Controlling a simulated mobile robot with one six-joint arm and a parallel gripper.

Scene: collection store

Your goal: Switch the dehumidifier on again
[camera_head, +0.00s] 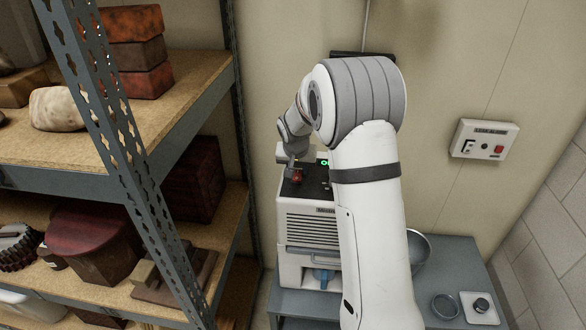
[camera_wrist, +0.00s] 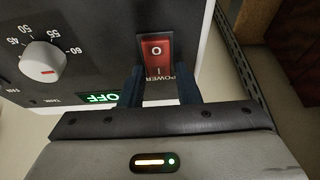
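The dehumidifier (camera_head: 310,232) is a white box with a dark control panel on top, standing on a grey table against the wall. In the wrist view its red rocker power switch (camera_wrist: 158,52) is marked "I" and labelled POWER. A green display (camera_wrist: 103,98) reads OFF, and a white dial (camera_wrist: 43,58) is at the left. My gripper (camera_wrist: 159,74) is over the panel at the switch, its two dark fingers apart with nothing held. I cannot tell whether a finger touches the switch. In the head view my arm hides part of the dehumidifier.
Metal shelving (camera_head: 150,165) with boxes and other objects stands close on the left. A wall box (camera_head: 484,139) with a red button is at the right. A metal bowl (camera_head: 419,248), a round dish (camera_head: 445,306) and a white plate with a dark knob (camera_head: 481,306) are on the table.

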